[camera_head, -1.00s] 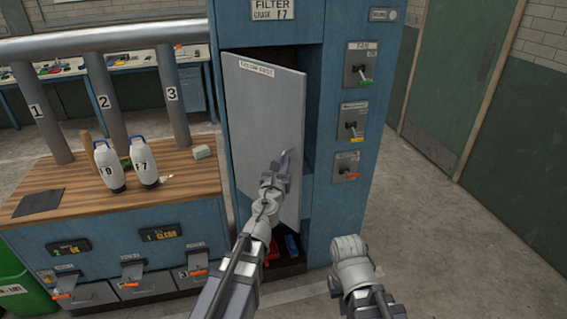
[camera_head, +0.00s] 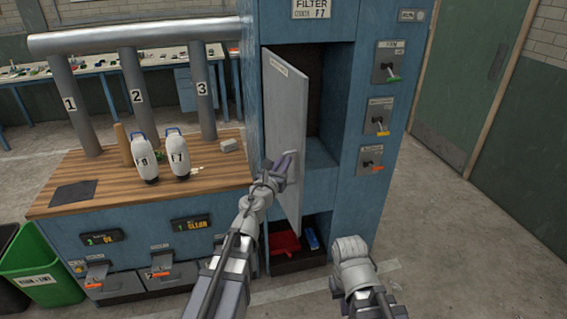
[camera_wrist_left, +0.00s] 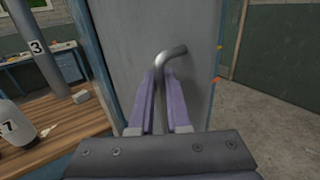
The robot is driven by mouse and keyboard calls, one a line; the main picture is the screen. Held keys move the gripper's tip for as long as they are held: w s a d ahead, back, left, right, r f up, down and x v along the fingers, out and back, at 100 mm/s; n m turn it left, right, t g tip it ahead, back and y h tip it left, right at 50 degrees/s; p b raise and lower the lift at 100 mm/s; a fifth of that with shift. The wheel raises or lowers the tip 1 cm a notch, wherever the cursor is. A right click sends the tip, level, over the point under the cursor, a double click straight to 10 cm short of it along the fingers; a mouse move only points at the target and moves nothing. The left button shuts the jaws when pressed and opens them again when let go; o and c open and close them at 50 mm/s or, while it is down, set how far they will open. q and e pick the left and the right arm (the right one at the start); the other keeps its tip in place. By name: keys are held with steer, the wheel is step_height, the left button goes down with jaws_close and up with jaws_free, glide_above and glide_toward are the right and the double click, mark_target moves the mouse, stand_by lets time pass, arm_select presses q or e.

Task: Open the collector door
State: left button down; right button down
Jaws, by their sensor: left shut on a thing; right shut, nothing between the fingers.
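The collector door (camera_head: 284,120) is a grey panel on the blue cabinet, hinged at its left edge. It stands partly open, swung out toward me, and the dark cabinet interior (camera_head: 328,100) shows to its right. My left gripper (camera_head: 282,168) is at the door's right side, shut on the door handle. In the left wrist view the bent metal handle (camera_wrist_left: 170,55) runs down between the two fingers (camera_wrist_left: 161,100), with the grey door behind. My right gripper is at the end of the arm low at the right (camera_head: 352,262); its fingers are hidden in the head view.
A blue cabinet (camera_head: 350,200) frames the opening; red (camera_head: 284,242) and blue (camera_head: 311,238) items lie at its bottom. A wooden bench (camera_head: 110,190) with two white bottles (camera_head: 146,160) stands left. The floor at right (camera_head: 470,250) is clear.

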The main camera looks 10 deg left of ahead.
arm_select(q)
steer(key=shift+w+a, duration=0.1)
steer(key=c, duration=0.9)
jaws_free()
